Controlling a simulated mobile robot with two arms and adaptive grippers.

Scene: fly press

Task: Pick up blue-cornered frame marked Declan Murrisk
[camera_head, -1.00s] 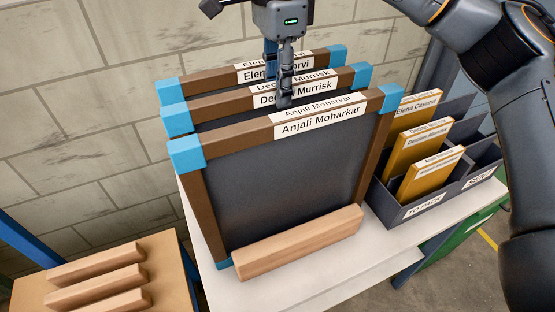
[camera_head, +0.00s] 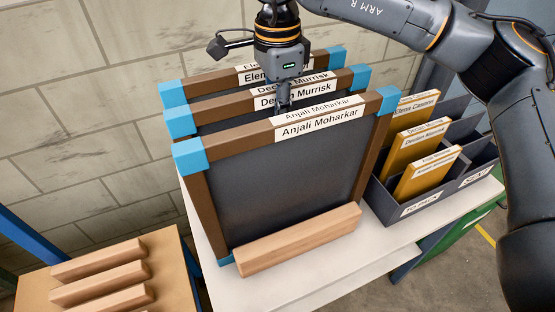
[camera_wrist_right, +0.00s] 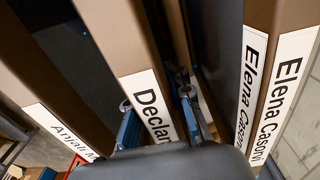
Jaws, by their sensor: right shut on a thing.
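The blue-cornered frame marked Declan Murrisk (camera_head: 225,107) is the middle of three brown frames standing upright one behind another on a white table. Its white label also shows in the right wrist view (camera_wrist_right: 150,103). My right gripper (camera_head: 284,97) has come down from above onto its top bar, near the label. In the right wrist view the fingers (camera_wrist_right: 160,118) straddle this bar, one on each side, and are shut on it. The lower part of the frame is hidden behind the front frame. My left gripper is not in view.
The Anjali Moharkar frame (camera_head: 225,150) stands close in front and the Elena Casorvi frame (camera_head: 212,82) close behind. A wooden bar (camera_head: 297,240) lies before them. A dark rack (camera_head: 400,212) with yellow cards is at right; wooden blocks (camera_head: 100,270) lie at left.

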